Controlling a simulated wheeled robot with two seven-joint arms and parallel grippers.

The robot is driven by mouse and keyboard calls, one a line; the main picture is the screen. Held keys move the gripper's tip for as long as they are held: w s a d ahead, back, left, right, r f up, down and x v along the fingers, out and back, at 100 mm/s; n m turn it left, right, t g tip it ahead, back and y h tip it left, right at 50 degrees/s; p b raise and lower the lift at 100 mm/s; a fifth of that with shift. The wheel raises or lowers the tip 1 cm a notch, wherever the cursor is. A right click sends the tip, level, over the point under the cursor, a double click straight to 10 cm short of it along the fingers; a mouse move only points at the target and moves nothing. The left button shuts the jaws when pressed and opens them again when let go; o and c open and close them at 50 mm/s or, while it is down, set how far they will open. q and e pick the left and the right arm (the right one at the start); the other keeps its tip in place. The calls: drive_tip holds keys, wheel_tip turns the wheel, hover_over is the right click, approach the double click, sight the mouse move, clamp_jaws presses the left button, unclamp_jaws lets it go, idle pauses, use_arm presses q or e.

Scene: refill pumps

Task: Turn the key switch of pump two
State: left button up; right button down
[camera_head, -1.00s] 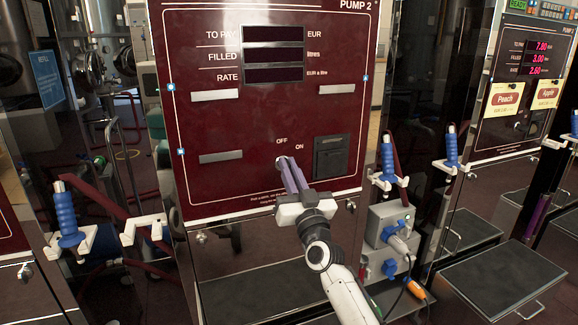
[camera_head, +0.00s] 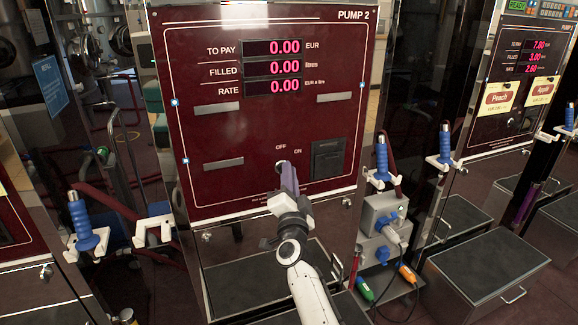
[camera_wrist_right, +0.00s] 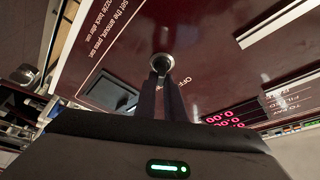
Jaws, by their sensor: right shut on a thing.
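Pump two's dark red panel (camera_head: 230,130) faces me, with its three displays (camera_head: 271,67) lit and reading 0.00. The key switch (camera_wrist_right: 162,63) is a round metal lock below the OFF and ON labels. My right gripper (camera_head: 284,168) is at the switch, its fingers pointing into the panel. In the right wrist view its two dark fingers (camera_wrist_right: 161,95) are close together at the lock, shut on the key, which they mostly hide. The key's exact angle cannot be made out. My left gripper is not in view.
A black slot box (camera_head: 328,158) is just right of the switch. Blue-handled nozzles (camera_head: 382,158) hang in white holders on both sides. A grey socket box (camera_head: 384,225) stands at lower right. A lit neighbouring pump (camera_head: 510,100) is further right.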

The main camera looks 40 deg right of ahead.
use_arm(q)
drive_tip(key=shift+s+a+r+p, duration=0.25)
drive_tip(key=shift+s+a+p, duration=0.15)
drive_tip(key=shift+p, duration=0.1)
use_arm(e)
drive_tip(key=shift+m, duration=0.7)
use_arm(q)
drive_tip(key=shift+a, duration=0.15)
use_arm(e)
drive_tip(key=c, duration=1.8)
unclamp_jaws()
drive_tip(key=shift+c, duration=0.2)
